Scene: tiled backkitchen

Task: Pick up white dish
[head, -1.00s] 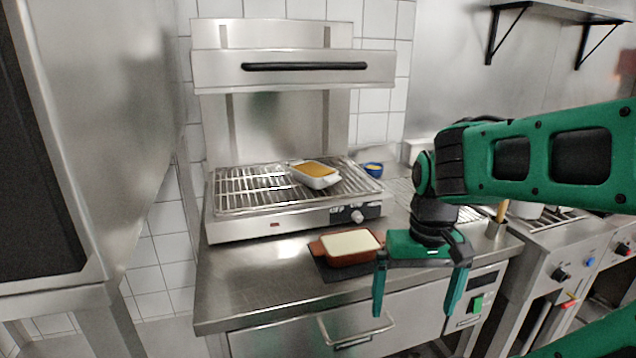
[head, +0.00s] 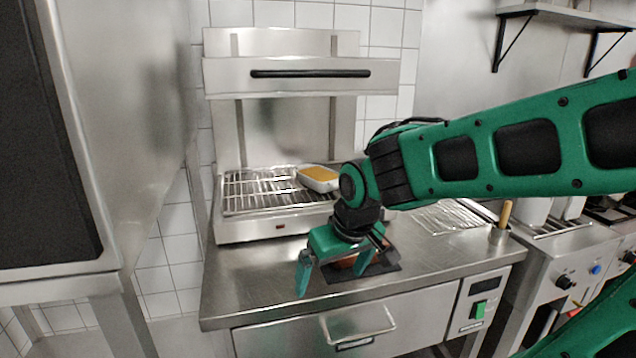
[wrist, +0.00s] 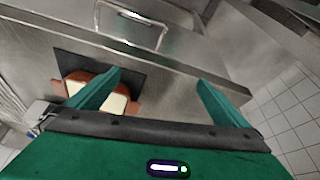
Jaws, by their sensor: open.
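The white dish (head: 318,184) holds an orange-yellow filling and sits on the wire rack of the salamander grill, at the rack's right side. My wrist hides part of the grill just right of it. My gripper (head: 333,284) is open and empty, pointing down over the counter, in front of and lower than the white dish. The white dish does not clearly show in the wrist view.
A brown dish with pale filling (wrist: 108,98) lies on a dark mat (wrist: 130,76) close by my left finger in the wrist view; in the head view my gripper mostly hides it. The grill's hood (head: 300,75) overhangs the rack. The counter's left part (head: 240,280) is clear.

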